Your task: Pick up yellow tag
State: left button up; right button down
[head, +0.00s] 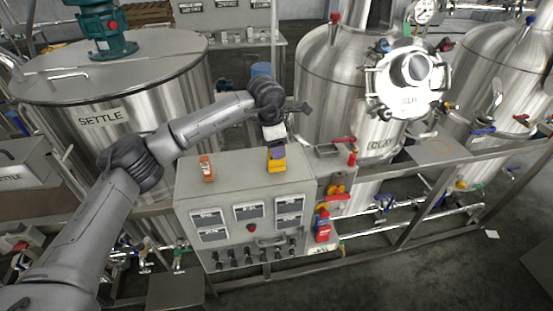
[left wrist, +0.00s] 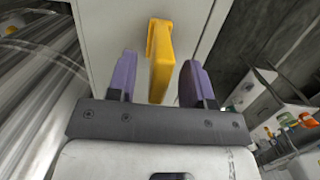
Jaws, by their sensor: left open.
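The yellow tag (head: 278,166) is on top of the grey control box, below my left gripper (head: 276,152). In the left wrist view the yellow tag (left wrist: 160,58) shows as an upright yellow slab. My left gripper (left wrist: 158,70) is open, with one purple-grey finger on each side of the tag and a visible gap to both. Part of the tag is hidden in the head view by the gripper. My right gripper is in neither view.
An orange tag (head: 207,167) stands on the control box (head: 235,168) to the left. The SETTLE tank (head: 110,75) is at left, another steel tank (head: 325,90) at right. A red lockout piece (head: 323,228) hangs beside the box. Pipes and rails run low around it.

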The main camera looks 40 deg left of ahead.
pick_arm(q)
jog(key=shift+w+d+f, duration=0.1)
jog(key=shift+w+f, duration=0.05)
jog(key=shift+f, duration=0.95)
grip_shut()
